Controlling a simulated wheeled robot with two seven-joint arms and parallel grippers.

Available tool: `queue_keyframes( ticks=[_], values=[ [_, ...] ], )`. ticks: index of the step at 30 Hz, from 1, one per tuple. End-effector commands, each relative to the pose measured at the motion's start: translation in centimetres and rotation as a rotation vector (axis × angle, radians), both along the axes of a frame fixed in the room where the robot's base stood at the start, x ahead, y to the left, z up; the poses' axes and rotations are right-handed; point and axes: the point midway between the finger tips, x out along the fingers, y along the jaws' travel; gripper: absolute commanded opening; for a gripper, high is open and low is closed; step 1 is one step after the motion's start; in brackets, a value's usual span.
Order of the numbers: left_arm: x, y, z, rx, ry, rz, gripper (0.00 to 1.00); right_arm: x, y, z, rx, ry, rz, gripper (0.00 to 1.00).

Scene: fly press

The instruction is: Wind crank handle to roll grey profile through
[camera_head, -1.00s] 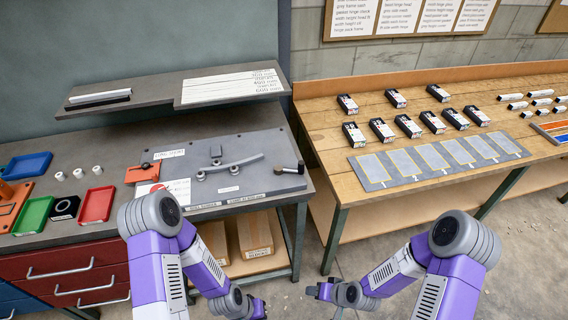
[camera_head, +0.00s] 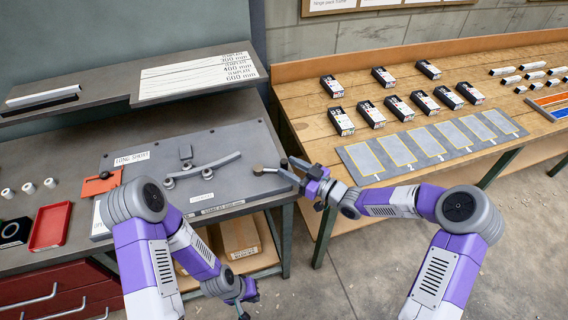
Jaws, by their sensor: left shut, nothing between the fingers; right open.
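The grey profile (camera_head: 218,162) is a curved strip lying against small rollers (camera_head: 169,183) on the grey bench plate. The crank handle, with a brass-coloured hub (camera_head: 257,170) and a dark upright grip (camera_head: 284,163), sits at the plate's right end. My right gripper (camera_head: 291,170) is open just right of the crank, its fingers pointing left at the dark grip. I cannot tell whether they touch or straddle it. My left gripper (camera_head: 244,300) is shut and empty, low in front of the bench, away from the crank.
An orange block with a dark knob (camera_head: 98,187) is at the plate's left. A raised shelf (camera_head: 110,100) stands behind it. A red tray (camera_head: 50,227) and white cylinders are further left. A wooden table (camera_head: 300,110) with boxes and a grey mat (camera_head: 380,168) is on the right.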

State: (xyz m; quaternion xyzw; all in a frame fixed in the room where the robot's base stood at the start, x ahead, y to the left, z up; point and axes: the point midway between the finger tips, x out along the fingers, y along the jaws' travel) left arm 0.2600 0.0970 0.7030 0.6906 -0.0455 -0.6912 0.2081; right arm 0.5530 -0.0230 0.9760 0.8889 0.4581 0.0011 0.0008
Motion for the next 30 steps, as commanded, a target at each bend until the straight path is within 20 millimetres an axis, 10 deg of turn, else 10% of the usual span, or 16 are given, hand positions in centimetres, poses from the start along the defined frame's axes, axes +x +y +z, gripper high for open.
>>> queue_keyframes(
  ticks=[16,25,30],
  values=[
    [0.0,0.0,-0.2,0.0,-0.001,0.0,0.0,1.6,2.3,0.0,0.0,0.002,-0.001,0.48],
    [0.0,0.0,-0.2,0.0,-0.001,0.0,0.0,1.6,2.3,0.0,0.0,0.002,-0.001,0.02],
    [0.0,0.0,-0.2,0.0,-0.001,0.0,0.0,1.6,2.3,0.0,0.0,0.003,-0.001,0.0]
  ],
)
